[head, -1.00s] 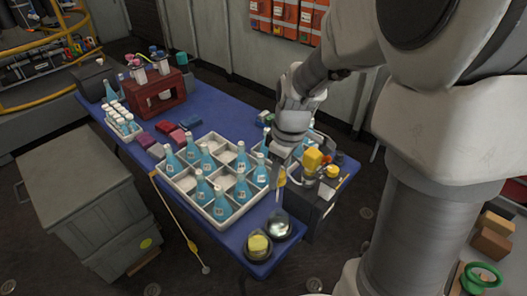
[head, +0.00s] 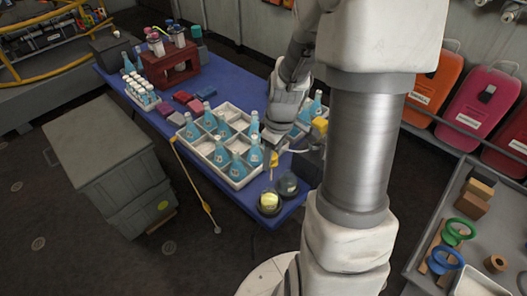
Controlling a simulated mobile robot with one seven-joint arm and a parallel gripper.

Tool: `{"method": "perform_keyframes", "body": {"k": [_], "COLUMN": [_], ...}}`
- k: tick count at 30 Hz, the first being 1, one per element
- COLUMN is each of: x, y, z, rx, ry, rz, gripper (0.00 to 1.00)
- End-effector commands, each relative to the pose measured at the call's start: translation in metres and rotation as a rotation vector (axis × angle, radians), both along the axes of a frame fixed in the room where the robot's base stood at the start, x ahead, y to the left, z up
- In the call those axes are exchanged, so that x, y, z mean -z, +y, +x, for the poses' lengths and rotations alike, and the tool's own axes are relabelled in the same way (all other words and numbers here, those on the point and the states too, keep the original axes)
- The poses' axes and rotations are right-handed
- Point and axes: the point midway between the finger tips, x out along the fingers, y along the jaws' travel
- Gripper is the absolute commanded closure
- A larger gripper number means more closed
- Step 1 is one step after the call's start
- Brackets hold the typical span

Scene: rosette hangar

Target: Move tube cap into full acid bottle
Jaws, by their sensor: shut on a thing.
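My gripper (head: 271,143) points down over the right side of a white divided crate (head: 187,147). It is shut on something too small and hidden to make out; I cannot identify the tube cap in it. Several blue-filled bottles stand upright in the crate. One blue bottle (head: 254,155) is just left of my fingertips, and another (head: 254,124) stands behind it. I cannot tell which is the full acid bottle, or whether my gripper touches one. A small yellow item (head: 274,159) shows just below my fingers; I cannot tell whether it is held.
A dark red rack (head: 170,68) with colour-capped vessels stands on the blue table (head: 125,82) at the back left. A white tube tray (head: 130,94) is near it. Round glass vessels (head: 288,185) stand by the front edge. A grey cabinet (head: 95,150) is left of the table.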

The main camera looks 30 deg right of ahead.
Motion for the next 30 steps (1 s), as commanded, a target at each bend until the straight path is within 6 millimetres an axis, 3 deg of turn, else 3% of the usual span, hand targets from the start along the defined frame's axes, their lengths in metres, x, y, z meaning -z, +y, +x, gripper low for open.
{"method": "perform_keyframes", "body": {"k": [8,22,30], "x": [0.004,0.036,0.039], "y": [-0.005,-0.004,-0.004], "z": [-0.002,-0.002,-0.002], "rx": [0.013,0.012,0.012], "ry": [0.0,0.0,-0.001], "rz": [0.0,0.0,-0.001], "gripper": [1.0,1.0,1.0]}}
